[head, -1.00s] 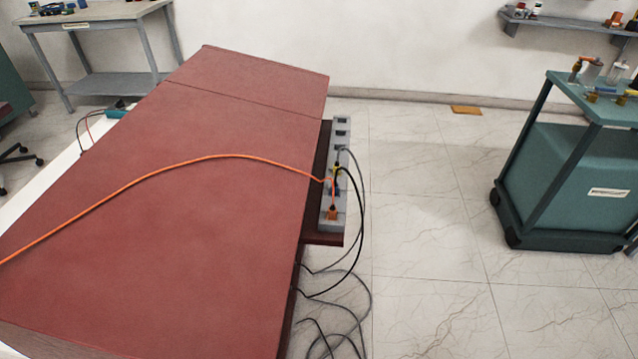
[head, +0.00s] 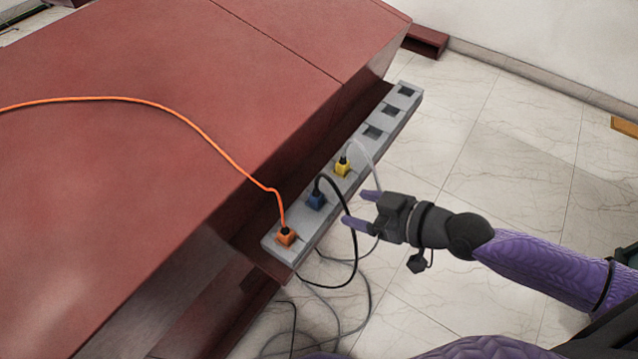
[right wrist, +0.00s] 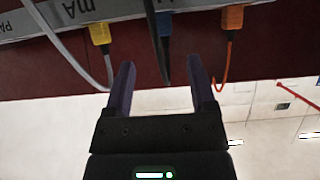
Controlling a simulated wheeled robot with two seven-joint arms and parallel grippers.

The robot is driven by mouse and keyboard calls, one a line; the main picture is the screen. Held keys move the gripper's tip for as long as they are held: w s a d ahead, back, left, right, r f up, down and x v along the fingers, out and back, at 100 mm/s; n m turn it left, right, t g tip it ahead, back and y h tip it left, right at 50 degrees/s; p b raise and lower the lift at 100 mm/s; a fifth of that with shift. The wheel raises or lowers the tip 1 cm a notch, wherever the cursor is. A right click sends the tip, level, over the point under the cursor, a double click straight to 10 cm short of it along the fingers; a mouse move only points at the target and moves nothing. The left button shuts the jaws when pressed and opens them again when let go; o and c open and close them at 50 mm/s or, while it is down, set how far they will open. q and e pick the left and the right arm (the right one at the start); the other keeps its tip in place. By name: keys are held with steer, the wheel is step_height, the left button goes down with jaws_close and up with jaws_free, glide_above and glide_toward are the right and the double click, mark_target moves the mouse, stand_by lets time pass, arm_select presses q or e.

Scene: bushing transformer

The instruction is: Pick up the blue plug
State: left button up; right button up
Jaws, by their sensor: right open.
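The blue plug (head: 315,200) sits in the grey power strip (head: 378,149) between the orange plug (head: 286,236) and the yellow plug (head: 342,167). A black cable runs from it. My right gripper (head: 358,208) is open and empty, to the right of the blue plug and apart from it. In the right wrist view, the blue plug (right wrist: 165,47) shows ahead of my open fingers (right wrist: 160,75), partly hidden by its black cable, which hangs between the fingers. The yellow plug (right wrist: 100,35) is to its left and the orange plug (right wrist: 232,18) to its right. My left gripper is not in view.
The strip rests on a ledge beside the large red cabinet (head: 180,120). An orange cable (head: 150,102) lies across the cabinet top. Grey and black cables hang down near my gripper.

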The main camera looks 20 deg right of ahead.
mark_target(321, 197)
steer(key=x, duration=0.3)
steer(key=b+x, duration=0.1)
steer(key=x, duration=0.2)
steer(key=r+b+x, duration=0.1)
steer(key=x, duration=0.3)
steer(key=shift+a, duration=0.3)
steer(key=shift+s, duration=0.1)
steer(key=c, duration=0.9)
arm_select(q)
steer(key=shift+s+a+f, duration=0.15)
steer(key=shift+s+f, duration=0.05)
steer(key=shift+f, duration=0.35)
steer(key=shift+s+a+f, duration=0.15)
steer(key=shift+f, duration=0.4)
arm_select(e)
jaws_close()
